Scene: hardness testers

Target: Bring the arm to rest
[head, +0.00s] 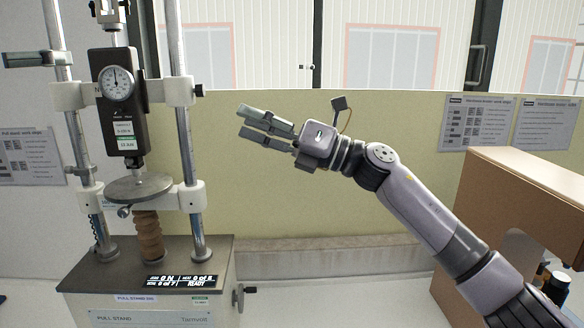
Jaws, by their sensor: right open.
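My right arm comes in from the lower right and reaches up toward the left. Its right gripper (264,127) is raised in front of the yellow-green panel (300,205). The two fingers point left, are apart and hold nothing. The gripper is in the air to the right of the pull stand (150,265), and I see a gap between them. My left gripper does not show.
The pull stand has a dial gauge (117,83), a round plate (139,187) and upright steel posts. A brown box-like cabinet (525,190) stands at the right, behind my forearm. Printed sheets (478,122) hang on the panel. The space around the right gripper is clear.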

